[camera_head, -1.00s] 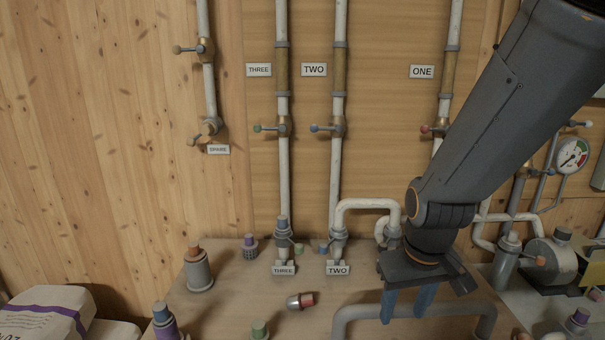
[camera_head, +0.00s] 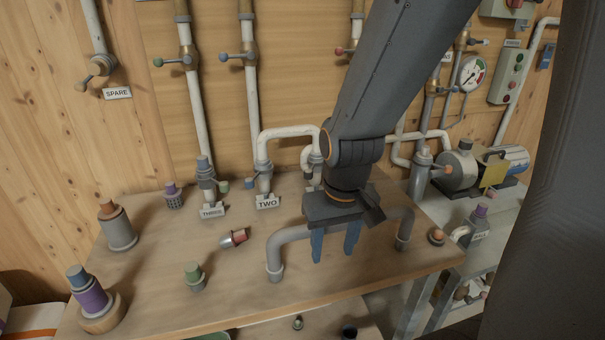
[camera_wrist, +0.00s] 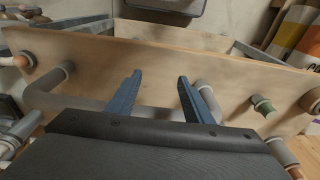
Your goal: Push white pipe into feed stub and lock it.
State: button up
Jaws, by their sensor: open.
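A bent white pipe (camera_head: 288,131) arches between the stub beside the TWO label (camera_head: 267,201) and a spot behind my arm, where its right end is partly hidden. I cannot tell whether it is locked. The stub under the THREE pipe (camera_head: 206,173) stands to the left. My gripper (camera_head: 333,255) points down, open and empty, its blue fingers over the bent grey pipe (camera_head: 285,236) on the bench. In the wrist view, my gripper (camera_wrist: 160,75) has its fingers apart with nothing between them, and the grey pipe (camera_wrist: 60,102) shows at the left.
The wooden bench (camera_head: 150,290) carries a grey cylinder with orange top (camera_head: 117,227), a purple-banded one (camera_head: 90,295), a green-topped fitting (camera_head: 195,277) and a loose red-and-silver fitting (camera_head: 234,238). A pump (camera_head: 458,168) stands right. Bare bench lies front left.

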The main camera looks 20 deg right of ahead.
dwell(0.4)
jog(key=shift+r, duration=0.1)
jog(key=c, duration=0.5)
jog(key=shift+r+p, duration=0.35)
jog(key=shift+p, duration=0.05)
jog(key=c, duration=0.3)
jog(key=shift+t, duration=0.4)
notch_tip(320, 180, up, 5)
jog(key=p, duration=0.4)
grip_shut()
jog(key=shift+f, duration=0.1)
